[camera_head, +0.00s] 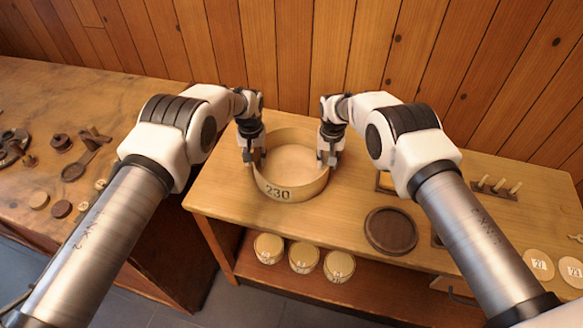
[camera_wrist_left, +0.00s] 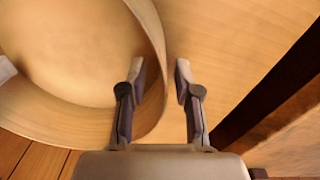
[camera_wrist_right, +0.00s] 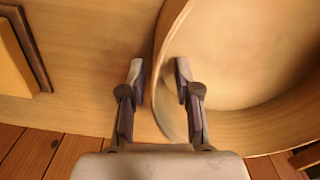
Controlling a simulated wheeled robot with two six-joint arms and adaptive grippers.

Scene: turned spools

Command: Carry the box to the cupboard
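The box is a round, open, pale wooden box (camera_head: 290,188) marked 230. It appears to rest on the light wooden bench near the wall, and it looks empty. My left gripper (camera_head: 253,156) is at its left wall, one finger inside and one outside. In the left wrist view the box wall (camera_wrist_left: 153,60) runs between the spread fingers (camera_wrist_left: 161,75). My right gripper (camera_head: 329,152) straddles the right wall likewise; in the right wrist view the wall (camera_wrist_right: 165,45) passes between open fingers (camera_wrist_right: 159,75). Gaps show beside the wall in both. I cannot identify a cupboard.
The bench top (camera_head: 355,215) holds a dark round disc (camera_head: 391,231) right of the box and a small pegged block (camera_head: 495,188) farther right. Several round lidded boxes (camera_head: 304,257) stand on the shelf below. A left workbench (camera_head: 60,100) carries turned parts. A plank wall closes the back.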

